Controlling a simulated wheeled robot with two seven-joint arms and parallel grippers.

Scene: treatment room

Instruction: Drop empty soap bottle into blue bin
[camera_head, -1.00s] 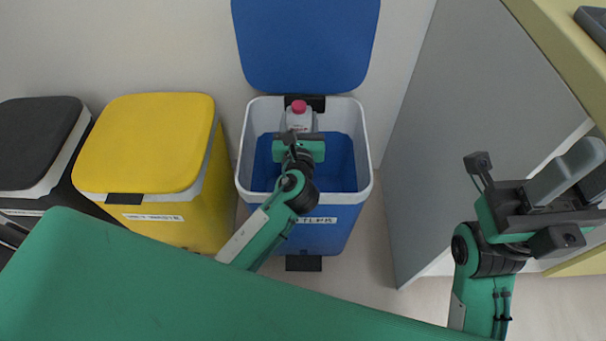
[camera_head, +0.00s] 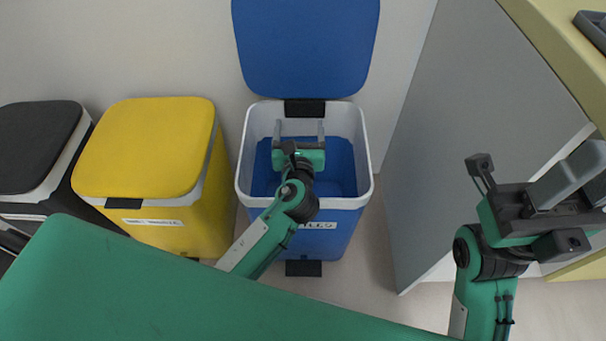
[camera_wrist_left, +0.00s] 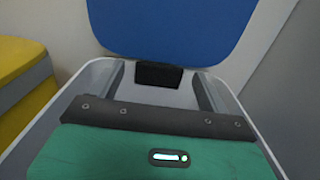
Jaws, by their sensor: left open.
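The blue bin (camera_head: 330,222) stands against the wall with its blue lid (camera_head: 306,45) raised. My left gripper (camera_head: 299,128) is over the bin's opening, its two fingers spread apart and nothing between them. The left wrist view also shows the spread, empty fingers (camera_wrist_left: 160,85) in front of the bin's white rim and the open lid. The soap bottle is not visible in any view now; the gripper and my arm hide part of the bin's inside. My right gripper (camera_head: 560,185) is at the right, away from the bin; its fingers point toward the upper right and are partly cut off.
A yellow bin (camera_head: 145,150) with a shut lid stands left of the blue bin, and a dark bin (camera_head: 35,145) stands farther left. A grey cabinet side (camera_head: 465,130) rises to the right, with a yellowish counter (camera_head: 560,55) above it.

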